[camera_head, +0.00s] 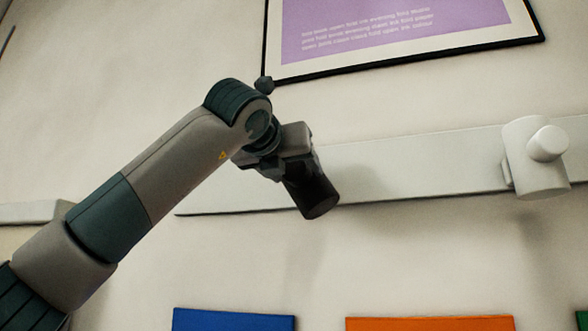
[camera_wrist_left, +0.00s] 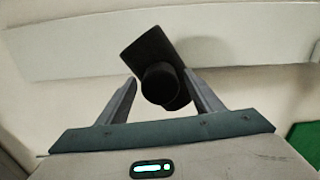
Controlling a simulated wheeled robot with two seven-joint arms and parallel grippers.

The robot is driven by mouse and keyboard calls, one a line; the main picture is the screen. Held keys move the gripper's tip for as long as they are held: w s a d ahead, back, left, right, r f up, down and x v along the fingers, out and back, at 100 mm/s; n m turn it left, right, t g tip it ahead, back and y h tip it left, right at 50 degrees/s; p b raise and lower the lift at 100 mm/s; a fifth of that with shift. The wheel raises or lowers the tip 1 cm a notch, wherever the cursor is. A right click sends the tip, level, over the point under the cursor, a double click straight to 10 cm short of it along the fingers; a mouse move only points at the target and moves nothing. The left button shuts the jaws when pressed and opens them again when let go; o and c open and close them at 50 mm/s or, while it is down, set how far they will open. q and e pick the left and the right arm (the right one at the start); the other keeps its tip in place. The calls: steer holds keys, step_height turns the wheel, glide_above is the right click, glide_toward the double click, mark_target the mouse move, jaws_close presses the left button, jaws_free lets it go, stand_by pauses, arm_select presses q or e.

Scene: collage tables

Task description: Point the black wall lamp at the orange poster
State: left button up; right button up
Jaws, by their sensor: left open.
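The black wall lamp (camera_head: 317,196) is at the white wall rail in the head view, its cylinder tilted down and slightly right. Its upper part is hidden behind my left gripper (camera_head: 285,162). The fingers stand apart on either side of the head; contact is unclear. The orange poster (camera_head: 430,323) shows only its top part at the bottom edge, below and right of the lamp. My right gripper is out of view.
A white lamp (camera_head: 524,160) sits on the white rail (camera_head: 420,160) at the right. A blue poster (camera_head: 233,320) and a green one (camera_head: 582,321) flank the orange one. A black-framed purple poster (camera_head: 380,35) hangs above. The wall between rail and lower posters is bare.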

arm_select(q)
steer(key=shift+c, duration=0.3)
steer(key=c, duration=1.5)
steer(key=shift+o, duration=0.2)
steer(key=shift+m, duration=0.7)
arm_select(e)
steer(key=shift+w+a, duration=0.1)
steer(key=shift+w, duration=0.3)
arm_select(q)
steer(key=o, duration=1.5)
steer(key=shift+s, duration=0.15)
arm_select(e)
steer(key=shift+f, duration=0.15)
